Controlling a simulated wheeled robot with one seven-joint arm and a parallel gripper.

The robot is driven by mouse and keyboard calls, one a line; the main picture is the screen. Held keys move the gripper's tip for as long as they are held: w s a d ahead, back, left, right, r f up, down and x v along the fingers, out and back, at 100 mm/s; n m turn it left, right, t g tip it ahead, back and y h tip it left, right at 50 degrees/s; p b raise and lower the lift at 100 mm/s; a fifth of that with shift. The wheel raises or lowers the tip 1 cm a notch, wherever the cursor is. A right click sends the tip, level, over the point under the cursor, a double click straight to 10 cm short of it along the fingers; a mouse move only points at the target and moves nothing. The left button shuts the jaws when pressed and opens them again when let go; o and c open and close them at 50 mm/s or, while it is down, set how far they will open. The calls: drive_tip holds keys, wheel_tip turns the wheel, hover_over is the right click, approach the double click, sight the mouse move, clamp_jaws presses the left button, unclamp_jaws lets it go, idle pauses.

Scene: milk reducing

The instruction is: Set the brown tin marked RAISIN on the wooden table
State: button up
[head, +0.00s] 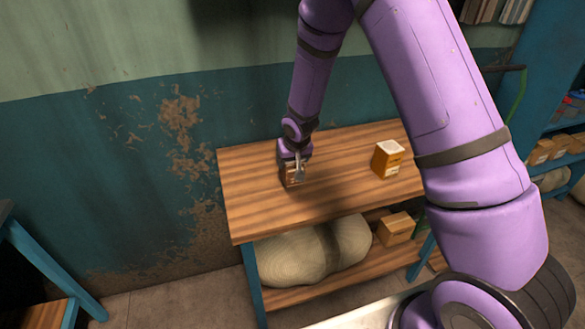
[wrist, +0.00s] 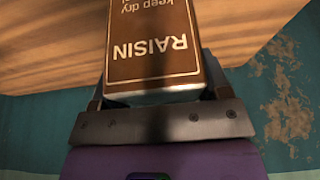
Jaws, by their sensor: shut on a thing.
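The brown tin marked RAISIN (wrist: 150,50) fills the upper middle of the wrist view, its lettering upside down. My gripper (head: 296,172) is shut on it, with the jaws on either side of the tin. In the head view the tin (head: 290,180) shows only in part below my gripper, at the left part of the wooden table (head: 255,210). The tin is at or just above the tabletop; I cannot tell whether it touches.
An orange-brown box with a pale top (head: 387,160) stands on the table to the right of my gripper. A large sack (head: 300,255) and a cardboard box (head: 397,228) are on the lower shelf. The tabletop's front left is clear.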

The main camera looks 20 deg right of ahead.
drive_tip(key=shift+s+f, duration=0.1)
drive_tip(key=shift+f, duration=1.45)
drive_tip(key=shift+f, duration=0.15)
drive_tip(key=o, duration=1.1)
drive_tip(key=shift+s+r, duration=0.15)
drive_tip(key=shift+r, duration=0.5)
drive_tip(key=v, duration=1.1)
